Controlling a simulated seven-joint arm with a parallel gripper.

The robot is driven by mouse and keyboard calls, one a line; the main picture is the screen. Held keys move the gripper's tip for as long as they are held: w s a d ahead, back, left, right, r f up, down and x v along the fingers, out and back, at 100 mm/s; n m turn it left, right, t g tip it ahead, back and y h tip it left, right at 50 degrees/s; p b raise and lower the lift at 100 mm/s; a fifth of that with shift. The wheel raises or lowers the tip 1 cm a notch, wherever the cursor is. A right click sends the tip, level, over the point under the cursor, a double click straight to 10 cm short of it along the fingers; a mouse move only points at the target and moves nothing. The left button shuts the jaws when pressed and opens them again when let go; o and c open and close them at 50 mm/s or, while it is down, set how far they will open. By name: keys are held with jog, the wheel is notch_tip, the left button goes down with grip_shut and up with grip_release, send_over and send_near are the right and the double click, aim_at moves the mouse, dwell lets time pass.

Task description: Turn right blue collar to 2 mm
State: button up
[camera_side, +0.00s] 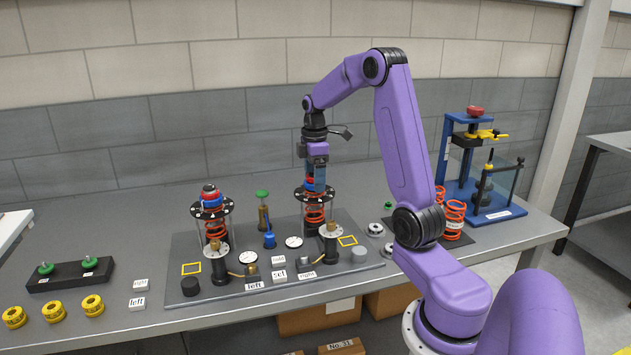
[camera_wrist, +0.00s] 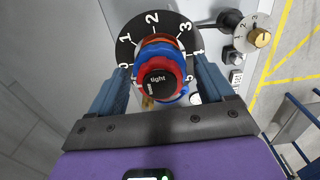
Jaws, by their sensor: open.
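The right station's blue collar (camera_wrist: 182,62) shows in the wrist view as a blue edge around and under a red knob (camera_wrist: 158,82) marked "tight". Behind it is a black dial plate (camera_wrist: 128,50) with white numbers. In the side view the collar (camera_side: 310,187) is at the top of the right spring unit, partly hidden by my gripper. My gripper (camera_side: 317,183) points down over that unit. Its two fingers are open, one on each side of the knob and collar. I cannot tell whether they touch. The collar's reading against the scale is not clear.
The left spring unit (camera_side: 215,228) stands on the same grey fixture plate (camera_side: 225,310). A green-topped post (camera_side: 263,212) stands between the units. A small brass-capped post (camera_side: 331,236) is close in front of the right unit. A blue press (camera_side: 450,165) stands at the right.

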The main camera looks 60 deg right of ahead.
jog(key=n, duration=0.5)
jog(key=c, duration=1)
jog(key=m, duration=0.8)
jog(key=shift+f+m, duration=0.1)
jog(key=shift+m, duration=0.2)
jog(key=m, duration=0.4)
jog(key=shift+m, duration=0.3)
jog(key=m, duration=0.4)
